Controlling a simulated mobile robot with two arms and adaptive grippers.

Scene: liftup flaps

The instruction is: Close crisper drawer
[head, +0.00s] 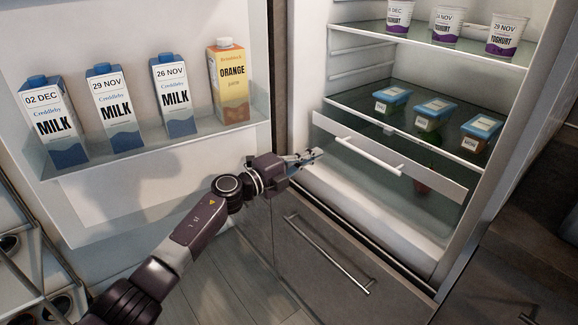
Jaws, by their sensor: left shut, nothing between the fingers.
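The crisper drawer (440,177) is in the lower part of the open fridge, in the right half of the head view. Its pale front carries a white bar handle (369,156). Reddish and green items show dimly through or below the drawer front. How far the drawer stands out is hard to tell. My left gripper (317,155) is shut and empty at the left end of the drawer front, left of the handle. Whether its fingertips touch the drawer is unclear. My right gripper is not in view.
The fridge door (160,195) stands open at left, with milk cartons (110,110) and an orange juice carton (229,82) on its shelf. A glass shelf above the drawer holds blue-lidded tubs (436,109); yoghurts (447,24) stand higher. A lower cabinet front with a metal handle (326,254) is below.

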